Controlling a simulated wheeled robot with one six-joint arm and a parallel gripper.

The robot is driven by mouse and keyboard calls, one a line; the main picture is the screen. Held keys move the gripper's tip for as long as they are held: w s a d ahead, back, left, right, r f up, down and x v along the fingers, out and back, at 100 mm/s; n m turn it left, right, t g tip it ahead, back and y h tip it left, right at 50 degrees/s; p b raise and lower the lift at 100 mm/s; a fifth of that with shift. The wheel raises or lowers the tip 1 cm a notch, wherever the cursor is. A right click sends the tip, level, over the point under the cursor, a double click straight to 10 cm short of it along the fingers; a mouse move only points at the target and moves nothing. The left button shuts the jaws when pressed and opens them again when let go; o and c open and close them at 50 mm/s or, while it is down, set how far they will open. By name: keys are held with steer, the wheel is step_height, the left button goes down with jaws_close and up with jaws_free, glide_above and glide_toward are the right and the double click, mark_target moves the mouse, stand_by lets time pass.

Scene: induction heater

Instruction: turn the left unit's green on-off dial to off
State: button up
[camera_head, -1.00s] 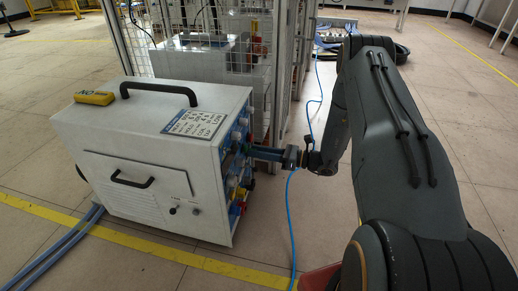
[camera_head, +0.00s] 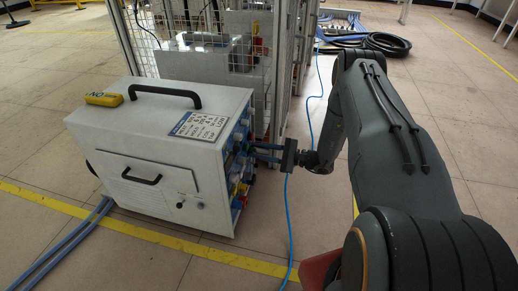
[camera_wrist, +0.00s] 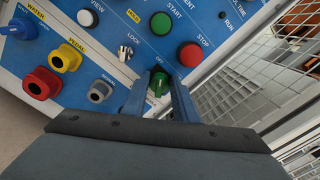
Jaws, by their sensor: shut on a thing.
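The left unit is a white box with a blue control panel; its side shows in the head view (camera_head: 150,195). In the wrist view, the green on-off dial (camera_wrist: 158,84) sits low on the panel, below a round green button and a red button. My gripper (camera_wrist: 159,90) has its two blue fingers on either side of the dial, shut on it. The word OFF is printed just above the dial. The dial's exact pointing direction is hard to tell. In the head view, my gripper (camera_head: 258,153) reaches the panel from the right; the dial is mostly hidden there.
Left of the dial are a key lock (camera_wrist: 124,52), a grey connector (camera_wrist: 100,92), a yellow connector (camera_wrist: 64,58) and a red connector (camera_wrist: 42,84). A mesh cage (camera_head: 272,60) stands behind the unit. A blue cable (camera_head: 289,220) runs along the floor beneath my gripper.

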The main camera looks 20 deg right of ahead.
steer(key=shift+n+p, duration=0.4)
steer(key=shift+n, duration=0.6)
steer(key=o, duration=1)
steer(key=p+v, duration=0.2)
steer(key=v, duration=0.5)
steer(key=shift+s+d, duration=0.25)
steer(key=shift+d, duration=0.05)
